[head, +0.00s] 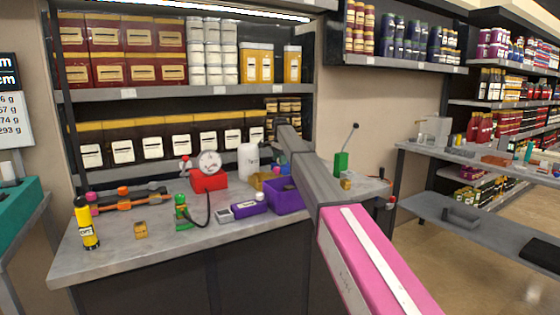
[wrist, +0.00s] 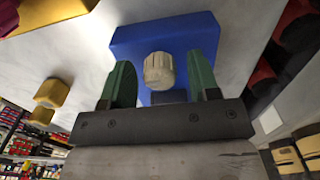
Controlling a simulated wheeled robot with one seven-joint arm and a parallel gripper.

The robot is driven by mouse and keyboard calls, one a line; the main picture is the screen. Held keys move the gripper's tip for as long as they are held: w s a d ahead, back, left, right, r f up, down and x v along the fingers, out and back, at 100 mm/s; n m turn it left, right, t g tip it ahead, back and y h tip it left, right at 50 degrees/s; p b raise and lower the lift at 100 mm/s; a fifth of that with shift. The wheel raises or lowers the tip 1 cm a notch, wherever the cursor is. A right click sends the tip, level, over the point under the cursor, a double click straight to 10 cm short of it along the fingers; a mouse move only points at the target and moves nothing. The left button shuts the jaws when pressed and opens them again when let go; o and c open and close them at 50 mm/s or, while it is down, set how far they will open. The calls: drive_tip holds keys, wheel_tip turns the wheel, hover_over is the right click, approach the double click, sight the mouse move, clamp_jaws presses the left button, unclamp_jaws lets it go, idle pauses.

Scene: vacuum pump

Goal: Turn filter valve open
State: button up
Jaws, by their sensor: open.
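A cream ribbed knob (wrist: 159,71) sits on a blue block (wrist: 192,34) in the wrist view; it looks like the filter valve, but no label shows. My gripper (wrist: 160,62) is open, with one green finger on each side of the knob. Gaps show between the fingers and the knob, so it is not gripped. In the head view my arm reaches over the bench and hides my fingers and the knob. A small blue part (head: 284,170) shows beside the arm.
A purple bin (head: 288,200) stands close to my arm on the grey bench (head: 110,238). A red gauge unit (head: 208,180), a white bottle (head: 248,160) and a green valve with a black hose (head: 182,212) stand to its left. Shelves of jars rise behind.

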drive_tip(key=c, duration=0.9)
drive_tip(key=shift+c, duration=0.2)
drive_tip(key=shift+n, duration=0.3)
drive_tip(key=n, duration=0.3)
drive_tip(key=shift+n, duration=0.4)
drive_tip(key=n, duration=0.9)
drive_tip(key=shift+n, duration=2.3)
